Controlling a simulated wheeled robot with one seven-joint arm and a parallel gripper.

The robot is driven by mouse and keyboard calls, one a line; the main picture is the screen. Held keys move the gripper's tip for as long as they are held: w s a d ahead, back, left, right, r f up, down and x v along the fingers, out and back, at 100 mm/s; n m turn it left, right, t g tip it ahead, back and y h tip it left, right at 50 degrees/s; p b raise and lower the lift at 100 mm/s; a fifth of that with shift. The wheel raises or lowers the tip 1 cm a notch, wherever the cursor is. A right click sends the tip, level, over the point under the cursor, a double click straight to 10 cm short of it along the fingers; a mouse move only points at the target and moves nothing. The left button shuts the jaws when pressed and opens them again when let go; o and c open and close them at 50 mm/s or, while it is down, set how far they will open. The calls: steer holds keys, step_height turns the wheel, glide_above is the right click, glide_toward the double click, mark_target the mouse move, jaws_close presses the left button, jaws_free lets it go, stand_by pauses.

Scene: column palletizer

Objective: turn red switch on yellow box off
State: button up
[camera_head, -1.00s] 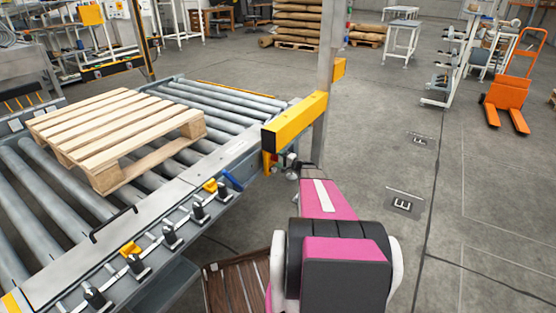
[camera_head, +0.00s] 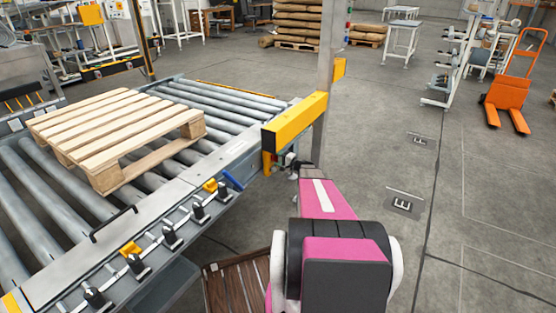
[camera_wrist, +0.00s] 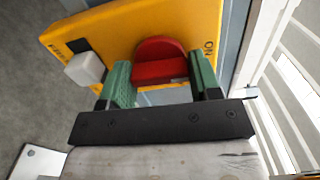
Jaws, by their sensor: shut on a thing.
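In the wrist view a yellow box (camera_wrist: 195,30) fills the upper middle, with the letters "NO" printed near its right edge. A red switch (camera_wrist: 160,60) stands out from its face. My gripper (camera_wrist: 160,88) has one green-padded finger on each side of the switch and is shut on it. The fingers hide the switch's sides.
A wooden pallet (camera_head: 115,130) lies on the roller conveyor (camera_head: 215,98) at left. A yellow beam (camera_head: 295,120) on a grey post (camera_head: 325,70) stands close to my arm. Open floor lies at right.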

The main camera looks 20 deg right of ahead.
steer(key=m, duration=0.3)
steer(key=shift+m, duration=0.4)
steer(key=m, duration=0.4)
steer(key=shift+m, duration=0.3)
steer(key=m, duration=0.4)
steer(key=shift+m, duration=2.4)
steer(key=o, duration=0.9)
